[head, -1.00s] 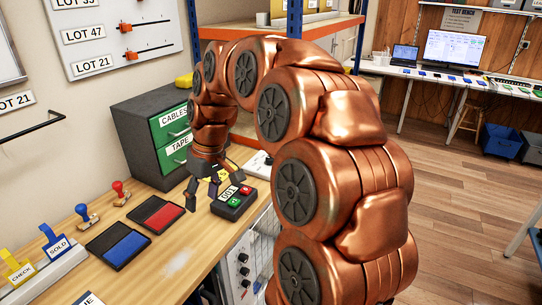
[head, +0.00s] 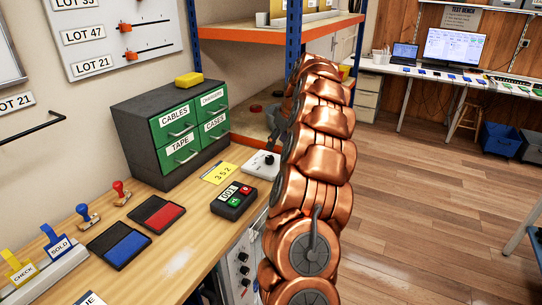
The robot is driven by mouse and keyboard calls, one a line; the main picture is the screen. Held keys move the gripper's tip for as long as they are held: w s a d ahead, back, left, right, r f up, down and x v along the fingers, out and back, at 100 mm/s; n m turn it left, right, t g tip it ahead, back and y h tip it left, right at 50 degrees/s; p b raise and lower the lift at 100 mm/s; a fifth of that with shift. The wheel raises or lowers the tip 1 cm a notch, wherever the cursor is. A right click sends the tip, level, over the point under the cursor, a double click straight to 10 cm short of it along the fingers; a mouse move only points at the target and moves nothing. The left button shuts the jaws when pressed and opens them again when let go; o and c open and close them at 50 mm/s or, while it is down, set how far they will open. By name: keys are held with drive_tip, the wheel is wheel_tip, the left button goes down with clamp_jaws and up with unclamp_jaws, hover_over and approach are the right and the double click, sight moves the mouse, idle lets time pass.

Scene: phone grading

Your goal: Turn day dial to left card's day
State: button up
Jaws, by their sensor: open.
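A white box with a dark round knob (head: 262,164) sits at the back right edge of the wooden bench; it looks like a dial, but its markings are too small to read. A yellow card (head: 219,173) reading "352" lies flat to its left. I cannot tell whether this is the left card, and no day name is readable. My gripper (head: 271,138) is open, its dark fingers pointing down just above the knob in this view. Part of it is hidden behind my copper arm, and I cannot tell whether it touches the knob.
A black counter (head: 234,201) reading "001", with red and green buttons, stands in front of the card. Green-fronted drawers (head: 188,137) stand behind left. A shelf rack (head: 292,60) rises behind my arm.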

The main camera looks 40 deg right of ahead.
sight(270, 158)
drive_tip(key=shift+p+x, duration=1.1)
drive_tip(key=shift+x, duration=2.75)
drive_tip(key=shift+c, duration=0.4)
clamp_jaws()
